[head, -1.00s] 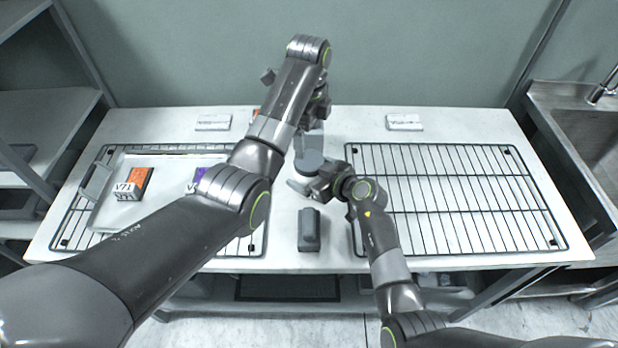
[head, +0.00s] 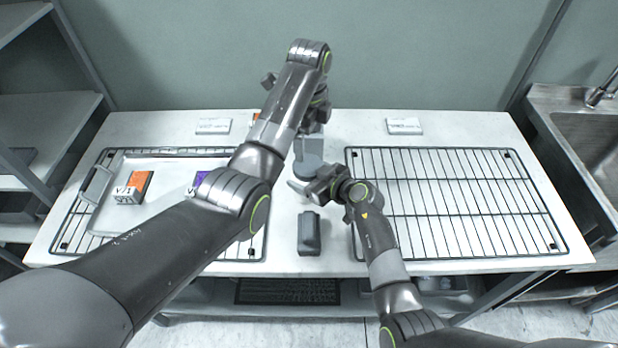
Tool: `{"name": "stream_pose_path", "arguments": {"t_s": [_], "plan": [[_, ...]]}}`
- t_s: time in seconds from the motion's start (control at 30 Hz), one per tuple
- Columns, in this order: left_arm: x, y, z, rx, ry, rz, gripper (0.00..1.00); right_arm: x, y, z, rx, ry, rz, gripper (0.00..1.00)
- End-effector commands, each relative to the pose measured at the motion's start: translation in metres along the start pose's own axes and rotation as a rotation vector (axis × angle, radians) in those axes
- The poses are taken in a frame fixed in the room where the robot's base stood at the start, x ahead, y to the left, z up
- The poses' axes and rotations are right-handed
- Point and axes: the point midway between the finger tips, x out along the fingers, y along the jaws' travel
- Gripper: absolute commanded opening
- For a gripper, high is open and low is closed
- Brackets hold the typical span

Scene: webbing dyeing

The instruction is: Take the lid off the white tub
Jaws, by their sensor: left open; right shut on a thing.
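A round grey vessel (head: 309,164) stands upright at the middle of the table, partly hidden by both grippers; it seems to be the tub, though it looks grey rather than white. Its lid cannot be made out clearly. My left gripper (head: 309,141) is open, pointing down just above the vessel's top, its fingers mostly hidden by my arm. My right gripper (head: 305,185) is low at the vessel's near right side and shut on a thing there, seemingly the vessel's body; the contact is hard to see.
A dark grey block (head: 309,234) lies in front of the grippers. Wire racks lie left (head: 78,226) and right (head: 450,205). A tray (head: 103,212) on the left rack holds an orange box (head: 134,187) and a purple box (head: 200,178). A sink (head: 580,130) is far right.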

Motion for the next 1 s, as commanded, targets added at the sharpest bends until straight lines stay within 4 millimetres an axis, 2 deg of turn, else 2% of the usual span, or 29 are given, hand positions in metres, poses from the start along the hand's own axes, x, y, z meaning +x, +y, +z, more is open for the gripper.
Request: {"name": "stream_pose_path", "arguments": {"t_s": [0.03,0.1,0.4,0.57,1.0], "plan": [[0.000,0.000,0.000,0.013,0.000,0.000,0.87,0.000,0.000,0.001,0.001,-0.001,-0.001,0.18],[0.000,0.001,0.000,0.054,0.000,0.000,0.87,0.000,0.000,0.001,0.001,-0.001,-0.001,0.12],[0.000,0.004,0.001,0.327,0.001,0.001,0.87,0.000,0.000,0.001,0.001,-0.001,-0.001,0.12],[0.006,0.005,0.002,0.388,0.001,0.002,0.87,0.000,0.000,0.001,0.001,-0.002,-0.001,0.12],[0.067,0.005,0.002,0.389,0.001,0.003,0.87,0.000,0.000,0.001,0.001,-0.002,-0.001,0.12]]}}
